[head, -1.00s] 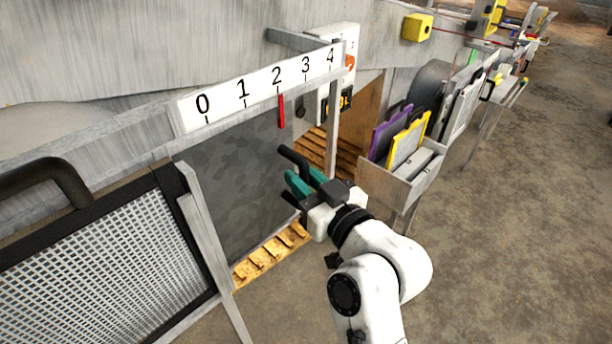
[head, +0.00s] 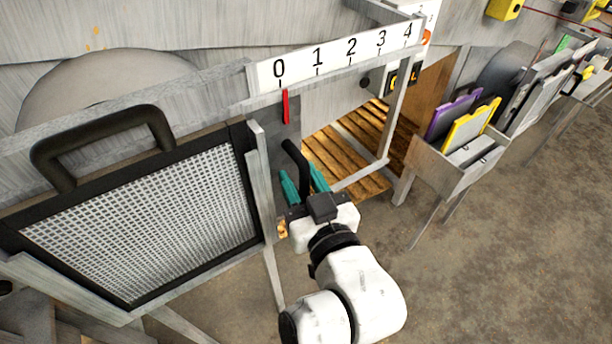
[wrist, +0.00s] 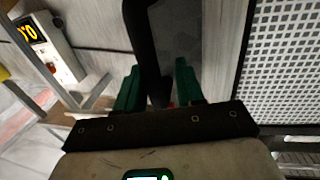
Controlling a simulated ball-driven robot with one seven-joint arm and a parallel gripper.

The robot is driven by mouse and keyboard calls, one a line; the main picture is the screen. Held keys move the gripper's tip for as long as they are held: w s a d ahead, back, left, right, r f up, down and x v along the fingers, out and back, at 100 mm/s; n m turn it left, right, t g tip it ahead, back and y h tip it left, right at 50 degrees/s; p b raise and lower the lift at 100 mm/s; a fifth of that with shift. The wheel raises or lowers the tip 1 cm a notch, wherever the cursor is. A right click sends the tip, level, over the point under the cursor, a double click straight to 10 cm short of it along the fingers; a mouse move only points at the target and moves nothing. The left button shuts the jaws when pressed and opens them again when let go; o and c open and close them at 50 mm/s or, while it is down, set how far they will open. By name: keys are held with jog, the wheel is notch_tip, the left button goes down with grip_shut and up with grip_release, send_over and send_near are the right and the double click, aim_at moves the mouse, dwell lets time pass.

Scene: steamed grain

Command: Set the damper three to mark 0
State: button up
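Damper three is a dark grey sliding plate (head: 283,140), now mostly hidden behind the mesh panel. Its red pointer (head: 285,106) stands under the white scale (head: 335,52), very near the 0 tick and slightly to its right. The plate's black handle (head: 292,152) sticks out towards me. My gripper (head: 304,180) has its teal fingers on either side of the handle bar.
A mesh panel (head: 150,215) with a black frame and handle stands close left of my gripper. A grey post (head: 398,110) and wooden slats (head: 345,165) are to the right. A bin with purple and yellow panels (head: 465,160) stands farther right. The floor right of my arm is clear.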

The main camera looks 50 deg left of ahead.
jog(key=shift+o, duration=0.4)
jog(key=shift+d, duration=0.1)
jog(key=shift+d, duration=0.3)
jog(key=b+v, duration=0.3)
jog(key=v, duration=0.7)
